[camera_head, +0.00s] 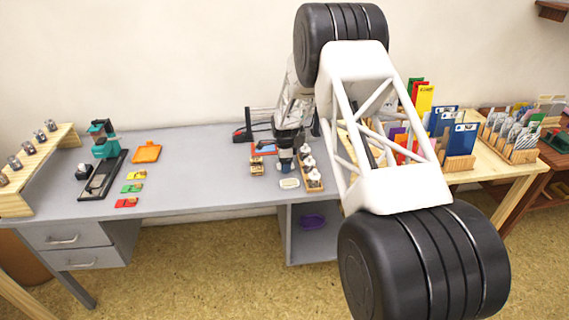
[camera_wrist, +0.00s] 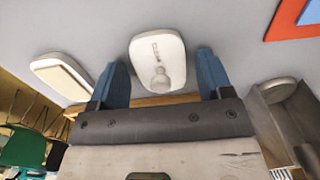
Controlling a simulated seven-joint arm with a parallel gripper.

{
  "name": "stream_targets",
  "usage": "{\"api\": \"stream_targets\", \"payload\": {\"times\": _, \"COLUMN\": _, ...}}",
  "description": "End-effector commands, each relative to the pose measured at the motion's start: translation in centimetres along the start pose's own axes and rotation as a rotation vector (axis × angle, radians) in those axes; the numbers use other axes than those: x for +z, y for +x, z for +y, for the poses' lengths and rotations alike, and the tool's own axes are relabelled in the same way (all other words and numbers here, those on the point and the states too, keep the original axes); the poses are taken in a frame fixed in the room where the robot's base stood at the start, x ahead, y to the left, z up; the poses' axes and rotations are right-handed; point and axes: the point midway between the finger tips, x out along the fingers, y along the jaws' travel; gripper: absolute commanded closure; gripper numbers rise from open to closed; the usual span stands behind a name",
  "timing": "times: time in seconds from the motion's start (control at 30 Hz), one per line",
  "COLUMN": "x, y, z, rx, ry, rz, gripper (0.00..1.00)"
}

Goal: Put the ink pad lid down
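The ink pad lid (camera_wrist: 158,60) is white and rounded, with a stamp picture and lettering on top. In the wrist view it shows between the two blue fingers of my gripper (camera_wrist: 160,78), with a visible gap to each finger. My gripper is open. The frames do not clearly show the lid's height over the desk. The ink pad (camera_wrist: 62,78), a white case with a beige pad, lies left of the lid. In the head view the ink pad (camera_head: 289,183) lies near the desk's front edge, just below my gripper (camera_head: 285,167), which hides the lid.
A wooden rack (camera_head: 311,176) with several white-topped stamps stands close to the right of my gripper. A small wooden item (camera_head: 257,166) stands to its left. A red-framed blue mat (camera_wrist: 300,18) lies behind.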

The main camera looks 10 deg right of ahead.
Motion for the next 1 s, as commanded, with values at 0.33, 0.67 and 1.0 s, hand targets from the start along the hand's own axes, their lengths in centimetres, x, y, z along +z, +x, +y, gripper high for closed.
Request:
{"api": "stream_targets", "payload": {"times": 0.33, "x": 0.0, "y": -0.3, "z": 0.0, "rx": 0.0, "ry": 0.0, "rz": 0.0, "gripper": 0.27}}
{"api": "stream_targets", "payload": {"times": 0.67, "x": 0.0, "y": -3.3, "z": 0.0, "rx": -0.002, "ry": 0.0, "rz": 0.0, "gripper": 0.27}}
{"api": "stream_targets", "payload": {"times": 1.0, "x": 0.0, "y": -8.7, "z": 0.0, "rx": -0.002, "ry": 0.0, "rz": 0.0, "gripper": 0.27}}
